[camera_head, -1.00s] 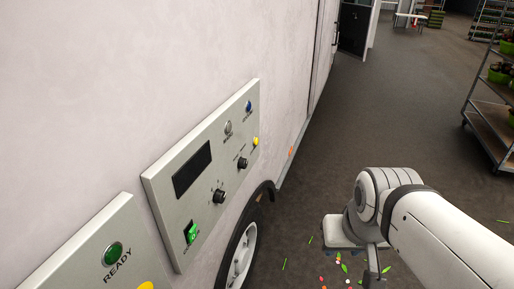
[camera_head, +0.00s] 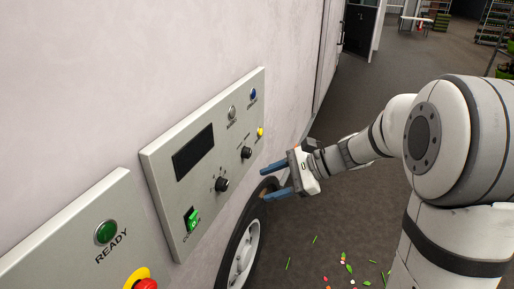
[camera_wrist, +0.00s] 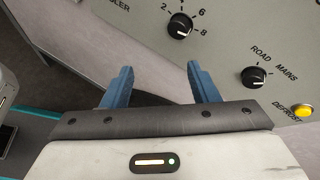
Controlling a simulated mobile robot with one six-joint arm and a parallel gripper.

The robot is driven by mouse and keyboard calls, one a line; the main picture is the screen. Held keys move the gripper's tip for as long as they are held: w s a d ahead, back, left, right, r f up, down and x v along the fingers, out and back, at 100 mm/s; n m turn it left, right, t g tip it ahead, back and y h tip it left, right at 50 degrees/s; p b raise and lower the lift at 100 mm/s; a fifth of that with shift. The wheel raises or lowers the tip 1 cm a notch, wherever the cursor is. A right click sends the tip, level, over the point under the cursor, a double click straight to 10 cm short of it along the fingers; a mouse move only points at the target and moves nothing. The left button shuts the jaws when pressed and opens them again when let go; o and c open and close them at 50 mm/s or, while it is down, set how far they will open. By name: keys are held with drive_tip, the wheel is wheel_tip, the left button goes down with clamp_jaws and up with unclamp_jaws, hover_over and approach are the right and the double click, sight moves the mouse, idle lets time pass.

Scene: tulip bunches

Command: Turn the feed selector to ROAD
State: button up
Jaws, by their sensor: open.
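The feed selector (camera_head: 246,152) is a small black knob on the grey control panel (camera_head: 168,226), left of a yellow button. It also shows in the wrist view (camera_wrist: 255,77), with ROAD printed above it and MAINS to the upper right. I cannot tell which its pointer faces. My gripper (camera_head: 267,183) has blue fingers spread apart with nothing between them. It is in front of the panel's lower right side, apart from the knob. In the wrist view, my gripper (camera_wrist: 159,68) has the selector to the right of its right finger.
A numbered dial (camera_wrist: 180,27) is left of the selector. The yellow DEFROST button (camera_wrist: 303,111) is close on the right. The panel also has a dark display (camera_head: 193,152) and a green switch (camera_head: 193,218). A wheel (camera_head: 245,245) is below.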

sight(250, 153)
drive_tip(key=w+d+f+m+t+y+b, duration=0.1)
drive_tip(key=w+f+m+t+y, duration=0.2)
drive_tip(key=w, duration=0.4)
drive_tip(key=w+d+f+m+t+y+b, duration=0.1)
drive_tip(key=w+m+t+y, duration=0.1)
drive_tip(key=w+m, duration=0.5)
drive_tip(key=shift+n+t, duration=0.3)
drive_tip(key=shift+n, duration=0.4)
drive_tip(key=x, duration=0.2)
drive_tip(key=p+x, duration=0.1)
drive_tip(key=x, duration=0.5)
drive_tip(key=shift+w+d+f+p, duration=0.1)
drive_tip(key=shift+w+d+p, duration=0.05)
drive_tip(key=shift+w+p, duration=0.2)
drive_tip(key=shift+c, duration=0.2)
drive_tip(key=c, duration=0.9)
